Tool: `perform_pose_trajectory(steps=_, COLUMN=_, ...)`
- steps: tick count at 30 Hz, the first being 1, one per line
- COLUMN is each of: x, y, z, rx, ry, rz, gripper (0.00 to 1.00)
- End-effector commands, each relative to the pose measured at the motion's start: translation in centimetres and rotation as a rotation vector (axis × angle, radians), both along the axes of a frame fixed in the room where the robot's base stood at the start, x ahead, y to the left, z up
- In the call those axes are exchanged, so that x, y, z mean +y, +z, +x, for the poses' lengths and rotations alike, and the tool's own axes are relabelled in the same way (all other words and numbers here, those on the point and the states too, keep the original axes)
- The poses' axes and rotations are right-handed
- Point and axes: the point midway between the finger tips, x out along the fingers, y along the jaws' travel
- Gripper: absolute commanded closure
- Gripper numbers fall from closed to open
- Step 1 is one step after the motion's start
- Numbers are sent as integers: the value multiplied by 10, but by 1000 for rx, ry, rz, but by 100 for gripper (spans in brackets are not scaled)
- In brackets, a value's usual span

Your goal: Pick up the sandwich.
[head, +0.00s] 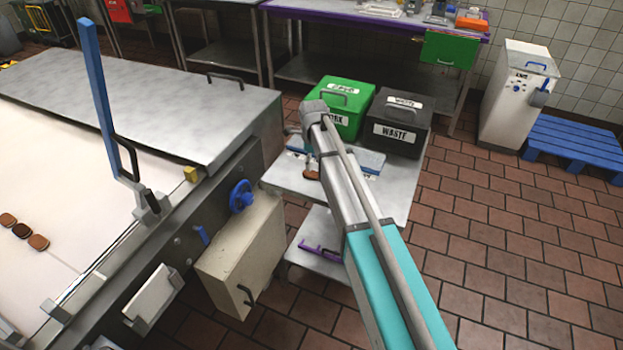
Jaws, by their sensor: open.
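Brown sandwich biscuits lie in a short diagonal row on the pale belt (80,215) at the left. The row includes one near the picture's edge (8,220), a middle one (21,231) and a nearer one (38,242). From here I cannot tell whether each is a whole cream sandwich. A small brown thing (311,174) shows on the steel side table, partly covered by my arm; I cannot tell what it is. My arm reaches over that table, well to the right of the row. My gripper cannot be made out; it is hidden beyond the arm.
A blue lever (98,95) stands upright by the belt's edge. A steel cover (150,100) spans the belt's far part. A green box (342,105) and a black waste box (402,122) stand on the side table (390,195).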

Motion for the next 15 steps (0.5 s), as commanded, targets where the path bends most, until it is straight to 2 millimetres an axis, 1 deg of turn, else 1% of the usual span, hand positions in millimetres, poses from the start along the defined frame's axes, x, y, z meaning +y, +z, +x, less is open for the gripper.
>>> perform_pose_trajectory(steps=11, x=0, y=-1, z=0, rx=0, ry=0, rz=0, gripper=10)
perform_pose_trajectory(steps=15, x=0, y=-4, z=0, rx=0, ry=-1, rz=0, gripper=10)
